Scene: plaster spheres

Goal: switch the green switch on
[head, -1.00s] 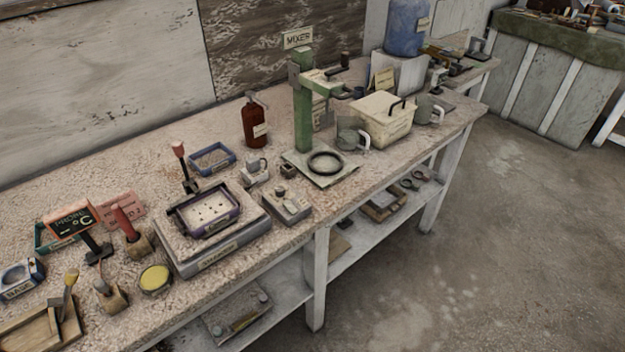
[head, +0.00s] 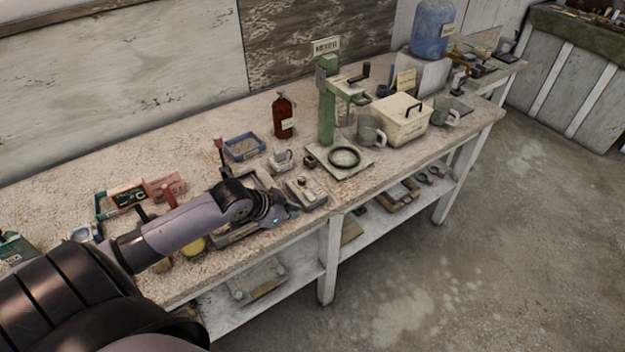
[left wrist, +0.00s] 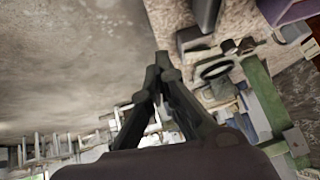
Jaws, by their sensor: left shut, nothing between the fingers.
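I cannot make out a clearly green switch in either view. A small grey box with a raised part on top (head: 306,192) sits near the front edge of the bench, left of the green mixer stand (head: 327,115). My left gripper (head: 288,212) is beside this box, on its left, over the bench's front edge; I cannot tell whether they touch. In the left wrist view the fingers of my left gripper (left wrist: 162,62) come together at the tips with nothing between them. A grey box (left wrist: 195,40) is close beyond the tips. My right gripper is not in view.
The mixer's base plate with a black ring (head: 345,158) is right of the grey box. A brown bottle (head: 283,115), a blue tray (head: 244,148) and a lidded cream box (head: 402,118) stand farther back. My arm hides part of the bench's left side. The floor at right is clear.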

